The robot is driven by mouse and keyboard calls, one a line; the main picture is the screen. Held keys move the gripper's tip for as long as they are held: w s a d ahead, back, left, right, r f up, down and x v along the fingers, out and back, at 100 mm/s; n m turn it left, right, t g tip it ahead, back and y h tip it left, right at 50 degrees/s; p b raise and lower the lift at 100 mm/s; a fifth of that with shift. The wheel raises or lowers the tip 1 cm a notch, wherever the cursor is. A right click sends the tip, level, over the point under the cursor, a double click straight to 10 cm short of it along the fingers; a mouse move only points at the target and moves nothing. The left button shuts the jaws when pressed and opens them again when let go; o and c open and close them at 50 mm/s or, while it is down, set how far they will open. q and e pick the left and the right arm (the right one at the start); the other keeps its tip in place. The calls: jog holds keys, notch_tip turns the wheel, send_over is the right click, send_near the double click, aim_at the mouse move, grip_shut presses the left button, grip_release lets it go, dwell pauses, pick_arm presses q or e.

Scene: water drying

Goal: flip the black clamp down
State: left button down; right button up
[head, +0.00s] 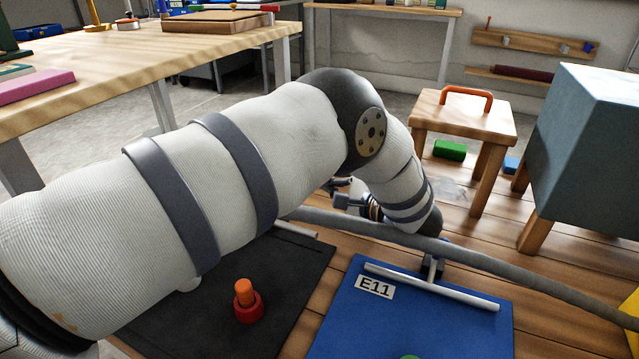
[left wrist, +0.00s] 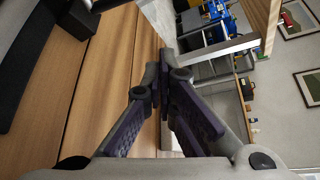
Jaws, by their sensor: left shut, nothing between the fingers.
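My left gripper (left wrist: 163,72) shows in the left wrist view, with its dark fingers closed together and nothing between them. In the head view my left arm comes in from the left and bends down at centre; its fingers cannot be made out there. A small dark bracket (head: 432,268) stands at the back edge of the blue panel (head: 400,330), beside a grey bar (head: 430,287). I cannot tell whether it is the black clamp. No other clamp shows clearly; my arm hides part of the floor area. My right gripper is not in view.
A thick grey hose (head: 480,262) crosses behind the blue panel. A black panel (head: 285,285) carries a red and orange knob (head: 246,300). A stool (head: 465,115) with an orange handle and a blue-grey box (head: 590,150) stand right. A wooden table (head: 120,65) is at the left.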

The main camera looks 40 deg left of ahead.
pick_arm(q)
jog(key=b+x, duration=0.1)
jog(key=x, duration=0.7)
jog(key=shift+d+f, duration=0.1)
jog(key=shift+f, duration=0.05)
jog(key=s, duration=0.1)
jog(key=s+r+p, duration=0.1)
jog(key=s+r, duration=0.1)
jog(key=shift+s+d+r, duration=0.1)
jog(key=shift+s+d, duration=0.2)
jog(key=shift+p, duration=0.3)
